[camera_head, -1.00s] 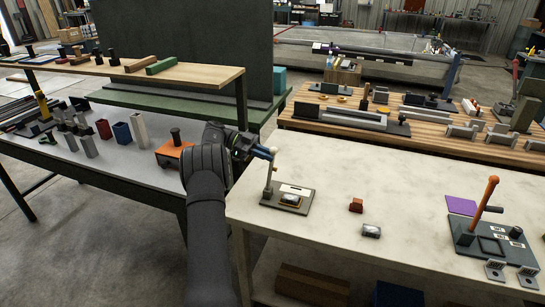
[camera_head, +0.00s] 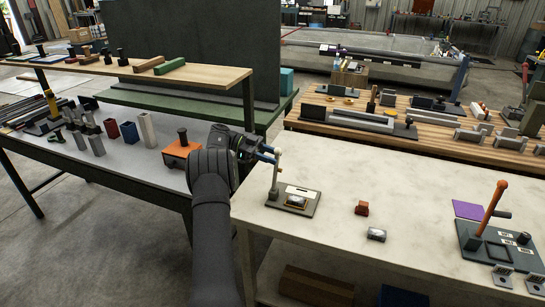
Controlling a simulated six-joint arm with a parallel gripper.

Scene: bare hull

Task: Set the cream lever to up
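The cream lever (camera_head: 275,174) stands nearly upright on a grey base plate (camera_head: 308,208) at the left part of the pale bench. Its round cream knob (camera_head: 279,151) is at the top. My gripper (camera_head: 270,155) reaches in from the left, with its blue fingers at the lever's upper end, just below and beside the knob. The fingers are small and seen from the side, so I cannot tell whether they grip the lever or only touch it. The base plate also carries a white label and a small framed display.
An orange lever (camera_head: 491,207) on a dark base and a purple sheet (camera_head: 468,209) are at the right.

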